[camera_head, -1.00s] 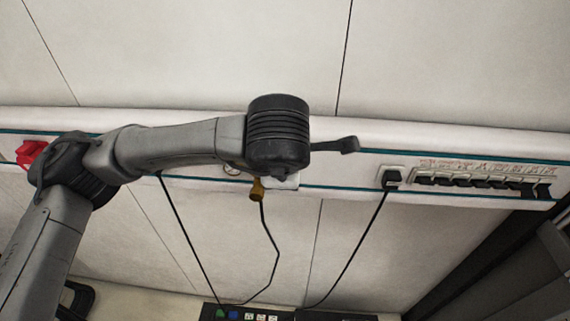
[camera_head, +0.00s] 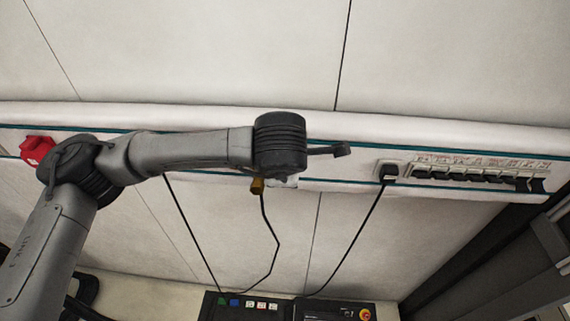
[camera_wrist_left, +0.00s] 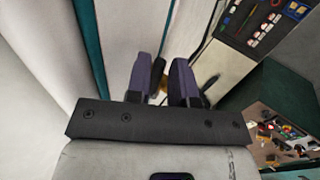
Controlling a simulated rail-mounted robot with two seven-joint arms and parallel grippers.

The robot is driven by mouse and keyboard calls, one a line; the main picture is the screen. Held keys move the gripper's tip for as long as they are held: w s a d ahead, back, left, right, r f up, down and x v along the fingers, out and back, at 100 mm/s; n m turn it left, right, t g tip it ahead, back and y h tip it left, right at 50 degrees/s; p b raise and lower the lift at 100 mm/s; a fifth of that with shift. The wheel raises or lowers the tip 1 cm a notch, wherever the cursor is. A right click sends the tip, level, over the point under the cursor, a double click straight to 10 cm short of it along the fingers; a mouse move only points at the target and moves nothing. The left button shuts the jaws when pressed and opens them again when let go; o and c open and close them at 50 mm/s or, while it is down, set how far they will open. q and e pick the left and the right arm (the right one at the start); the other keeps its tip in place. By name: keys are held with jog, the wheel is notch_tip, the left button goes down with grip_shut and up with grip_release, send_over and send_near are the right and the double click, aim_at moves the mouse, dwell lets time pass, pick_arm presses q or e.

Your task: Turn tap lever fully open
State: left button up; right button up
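A brass-coloured fitting (camera_head: 257,186) hangs on the wall rail under my left wrist in the head view; it looks like part of the tap. A dark lever-shaped piece (camera_head: 330,150) sticks out to the right from behind my wrist, with a darker end; whether it is the tap lever is unclear. In the left wrist view my left gripper (camera_wrist_left: 165,70) has its two fingers apart. A dark rounded piece (camera_wrist_left: 158,72) and a bit of brass show in or beyond the gap. Contact cannot be told. In the head view my wrist hides the gripper. My right gripper is not in view.
A red socket (camera_head: 37,149) sits on the rail at left. A black plug (camera_head: 389,172) and a switch row (camera_head: 470,176) are at right. Black cables hang below. A control panel (camera_head: 250,305) is at the bottom. The upper wall is bare.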

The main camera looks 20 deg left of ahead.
pick_arm(q)
grip_shut()
jog(key=s+a+m+h+b, duration=0.1)
jog(key=m+h+b, duration=0.1)
jog(key=m+b, duration=0.2)
jog(key=s+m+g+h+b, duration=0.1)
jog(key=s+m+h+b, duration=0.1)
jog(key=m+b, duration=0.2)
jog(key=s+a+m+h+b, duration=0.1)
jog(key=s+m+h+b, duration=0.1)
jog(key=m+b, duration=0.2)
jog(key=shift+s+a+g+h+b, duration=0.1)
jog(key=shift+a+g+h+b, duration=0.3)
jog(key=shift+b, duration=0.55)
jog(key=m, duration=0.1)
jog(key=a+m+g+h, duration=0.1)
jog(key=m, duration=0.1)
jog(key=m+g, duration=0.1)
jog(key=shift+s+a+r+m, duration=0.1)
jog(key=shift+s+a+m, duration=0.2)
jog(key=shift+s+a, duration=0.1)
jog(key=shift+a+m+g+h, duration=0.35)
jog(key=shift+m+g+h, duration=0.05)
jog(key=shift+m, duration=0.3)
